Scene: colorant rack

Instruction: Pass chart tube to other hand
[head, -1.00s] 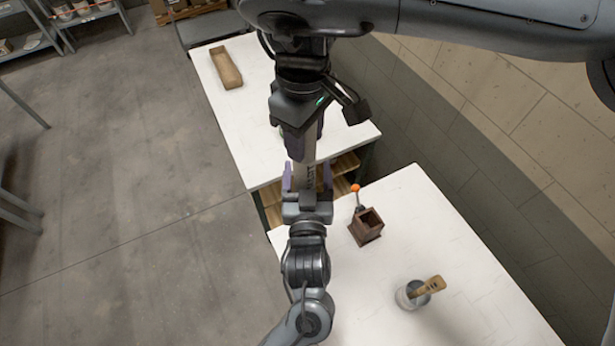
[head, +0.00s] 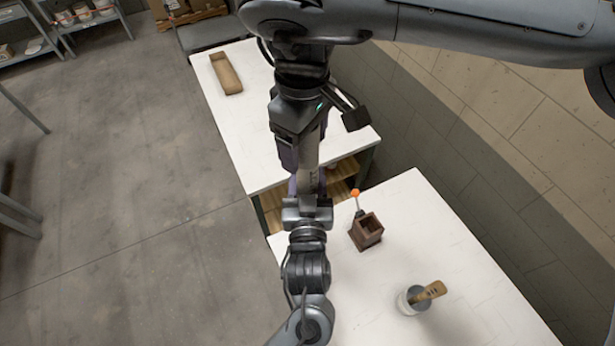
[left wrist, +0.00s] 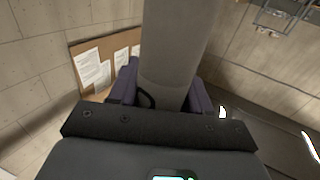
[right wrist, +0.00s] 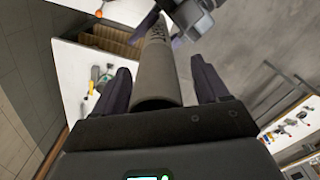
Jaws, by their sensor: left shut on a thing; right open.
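The chart tube (head: 308,155) is a grey cylinder with dark lettering near one end. It spans between my two grippers in the middle of the head view, above the gap between the tables. My left gripper (head: 307,184), below in the head view, is shut on its lettered end; the left wrist view shows the tube (left wrist: 175,50) between the purple fingers. My right gripper (head: 303,148), above, is open around the other end. In the right wrist view the tube (right wrist: 156,75) lies between the spread fingers, with gaps on both sides.
A far white table (head: 235,125) holds a long brown tray (head: 226,73). On the near white table (head: 440,240) stand a brown box (head: 366,232), an orange-knobbed rod (head: 356,195) and a pot (head: 410,300) with a wooden-handled tool. Open floor lies left; a wall stands right.

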